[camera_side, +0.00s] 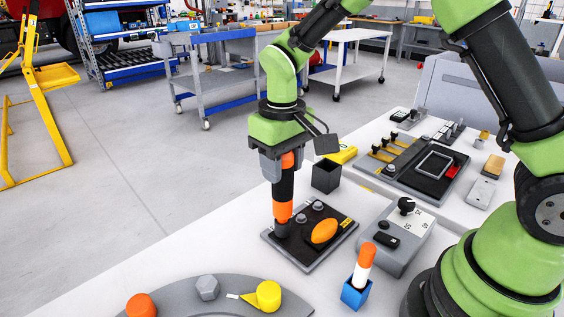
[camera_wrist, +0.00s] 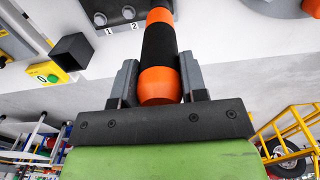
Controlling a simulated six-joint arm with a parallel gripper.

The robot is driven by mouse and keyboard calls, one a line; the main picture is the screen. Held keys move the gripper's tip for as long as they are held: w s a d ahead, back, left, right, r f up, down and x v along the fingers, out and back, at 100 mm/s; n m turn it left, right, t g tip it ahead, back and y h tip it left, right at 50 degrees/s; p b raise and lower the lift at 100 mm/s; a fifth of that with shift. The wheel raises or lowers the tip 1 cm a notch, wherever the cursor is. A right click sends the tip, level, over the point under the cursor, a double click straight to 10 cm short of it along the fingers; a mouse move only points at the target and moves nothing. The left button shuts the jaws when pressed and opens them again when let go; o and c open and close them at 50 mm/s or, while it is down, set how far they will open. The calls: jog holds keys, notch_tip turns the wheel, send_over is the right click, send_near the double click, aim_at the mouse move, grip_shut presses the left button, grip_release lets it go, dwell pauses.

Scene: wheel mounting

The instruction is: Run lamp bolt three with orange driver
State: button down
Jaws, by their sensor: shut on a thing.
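My gripper (camera_side: 280,158) is shut on the orange driver (camera_side: 283,188), an upright tool with orange bands and a black grip. In the wrist view my gripper (camera_wrist: 158,78) has a finger on each side of the driver (camera_wrist: 157,45). The driver's dark lower end stands at the left corner of the black lamp plate (camera_side: 296,255); whatever is under it is hidden. The orange oval lamp (camera_side: 324,231) sits on this plate, with two grey bolts (camera_side: 318,206) beside it. In the wrist view two bolts (camera_wrist: 99,18) show beside the marks 1 and 2.
An open black box (camera_side: 326,177) stands behind the plate. A grey control box with a black knob (camera_side: 405,206) is to the right. A blue holder (camera_side: 356,293) with an orange-and-white piece stands in front. A curved grey fixture (camera_side: 235,292) fills the near left.

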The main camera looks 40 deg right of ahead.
jog(key=shift+r, duration=3.5)
jog(key=s+d+f, duration=0.1)
jog(key=s+d, duration=0.1)
jog(key=d, duration=0.3)
jog(key=shift+s+d, duration=0.3)
jog(key=shift+s, duration=0.05)
